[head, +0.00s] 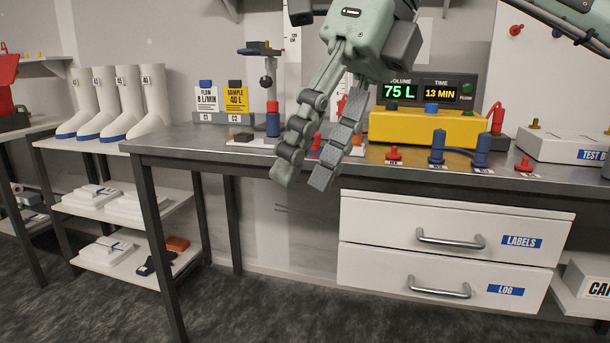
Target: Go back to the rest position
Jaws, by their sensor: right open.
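My right gripper (304,175) hangs in the upper middle of the head view, fingers pointing down. Its two fingers are apart, with nothing between them. It shows in front of the bench's front edge and covers part of the benchtop and the small things behind it. My left gripper is not in view.
The metal bench (200,141) carries a yellow unit (425,128), a display (432,90) reading 75 L and 13 MIN, a stand (262,48), cards and several small red and blue fittings. Drawers (380,222) are shut below. White boots (115,100) stand on a left shelf.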

